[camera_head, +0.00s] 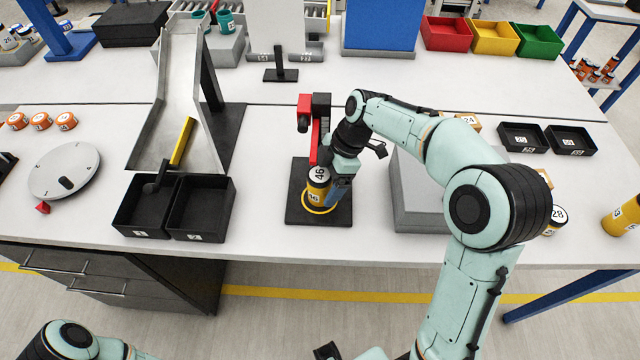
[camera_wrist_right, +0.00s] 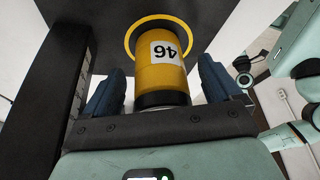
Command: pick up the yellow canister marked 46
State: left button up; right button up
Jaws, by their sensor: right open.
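The yellow canister marked 46 (camera_head: 318,188) stands upright on a dark base plate (camera_head: 293,214), within a yellow ring. In the right wrist view the canister (camera_wrist_right: 161,72) is between the two blue fingers of my right gripper (camera_wrist_right: 160,92), with a gap on each side. In the head view my right gripper (camera_head: 340,180) is at the canister's right side, partly hiding it. It is open. My left gripper does not show; only part of a pale green arm is at the bottom left.
A red and black device (camera_head: 314,125) rises just behind the canister. A grey block (camera_head: 420,190) stands to the right under my arm. Two black bins (camera_head: 145,206) and a metal chute (camera_head: 180,90) are to the left. Bare table lies between the bins and the plate.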

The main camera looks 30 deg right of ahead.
jog(key=shift+w+a, duration=0.1)
jog(key=shift+a, duration=0.7)
jog(key=shift+w+a+f, duration=0.1)
jog(key=shift+a+f, duration=0.1)
jog(key=shift+f, duration=0.35)
jog(key=c, duration=1.2)
jog(key=shift+c, duration=0.4)
jog(key=shift+r, duration=0.15)
